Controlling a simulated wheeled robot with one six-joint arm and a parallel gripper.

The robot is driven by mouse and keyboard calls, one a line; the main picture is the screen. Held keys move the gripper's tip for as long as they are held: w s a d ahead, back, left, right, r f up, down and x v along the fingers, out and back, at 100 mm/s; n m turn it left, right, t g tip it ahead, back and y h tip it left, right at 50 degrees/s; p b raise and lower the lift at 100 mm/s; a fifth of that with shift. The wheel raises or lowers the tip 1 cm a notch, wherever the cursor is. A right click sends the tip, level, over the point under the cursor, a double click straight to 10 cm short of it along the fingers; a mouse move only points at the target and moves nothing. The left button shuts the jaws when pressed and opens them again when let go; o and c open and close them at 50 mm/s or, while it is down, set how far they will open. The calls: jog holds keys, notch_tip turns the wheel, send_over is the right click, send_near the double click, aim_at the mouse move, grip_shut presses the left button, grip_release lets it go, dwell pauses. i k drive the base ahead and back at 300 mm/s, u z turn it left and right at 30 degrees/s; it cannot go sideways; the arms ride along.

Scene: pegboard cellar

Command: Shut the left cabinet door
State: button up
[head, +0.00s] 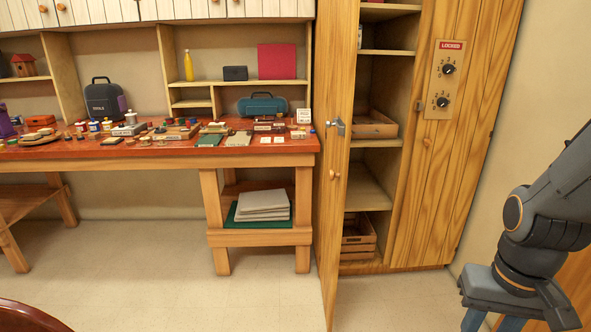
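The tall wooden cabinet (380,268) stands right of the workbench. Its left door (333,205) is open and swung out toward me, seen almost edge-on. The right door (470,165) is closed and carries a panel with a red "LOCKED" sign and two dials. My gripper (520,318) is at the lower right, well apart from the left door. Its fingers look spread with nothing between them; their tips are cut off by the frame.
The open cabinet half has shelves, a wooden tray (375,127) and a slatted crate (358,238). A cluttered red-topped workbench (160,152) stands close left of the open door. A round dark-red surface (28,318) shows at lower left. The pale floor in front (390,305) is clear.

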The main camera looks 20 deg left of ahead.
aim_at(345, 20)
jog(key=u, duration=0.65)
jog(key=i, duration=1)
